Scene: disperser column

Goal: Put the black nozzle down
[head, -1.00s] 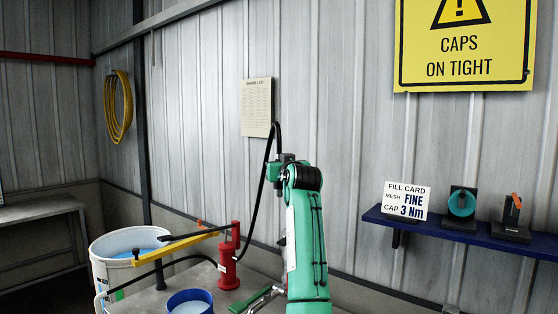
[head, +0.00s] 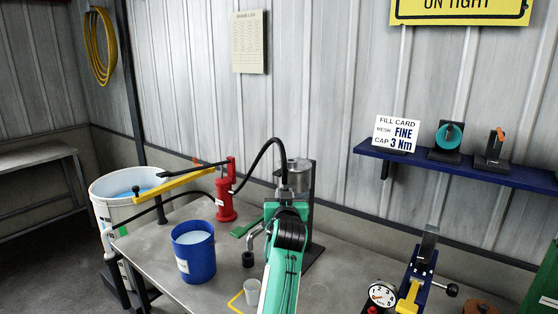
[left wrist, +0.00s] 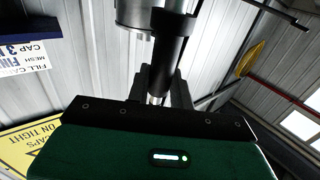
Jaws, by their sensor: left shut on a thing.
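My left gripper (head: 285,203) shows in the head view in front of the metal cylinder (head: 298,176) on its dark stand. In the left wrist view its dark fingers (left wrist: 166,84) are shut on the black nozzle (left wrist: 171,40), which points up in that picture. The nozzle is mostly hidden by my gripper in the head view. A black hose (head: 262,150) arcs from the red pump (head: 225,192) to my gripper. The metal cylinder also shows just beyond the nozzle in the left wrist view (left wrist: 134,13). My right gripper is not in view.
A blue tub (head: 194,255), a white cup (head: 252,291) and a green strip (head: 247,226) are on the grey table (head: 150,245). A white bucket (head: 125,205) stands left. A dial gauge (head: 381,295) and a blue fixture (head: 419,276) are right. A blue shelf (head: 455,168) is behind.

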